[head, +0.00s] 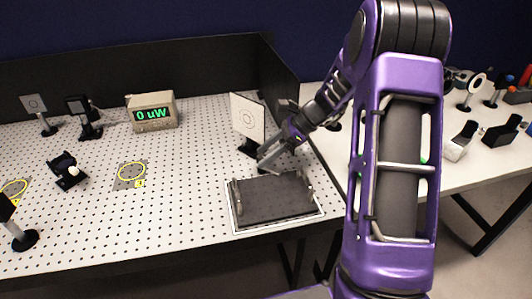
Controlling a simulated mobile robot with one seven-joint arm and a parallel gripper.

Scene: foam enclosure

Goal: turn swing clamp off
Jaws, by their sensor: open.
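A dark, flat fixture plate (270,202) in a pale frame lies at the front right of the perforated table. Small metal upright parts stand at its left side (237,191) and right side (308,180). They look like clamp parts, but are too small to tell which is the swing clamp or how its arm is turned. My gripper (264,163) is open just above the plate's back edge, beside the base of a white square target. I cannot tell whether it touches anything. My forearm and gripper hide part of the area behind the plate.
The white target card (248,114) on a black base stands close to my gripper. A dark wall (283,78) edges the table at right and back. A meter (152,112) reads "0 uW". Yellow rings (131,174) and mounted optics (68,170) lie left; the middle is clear.

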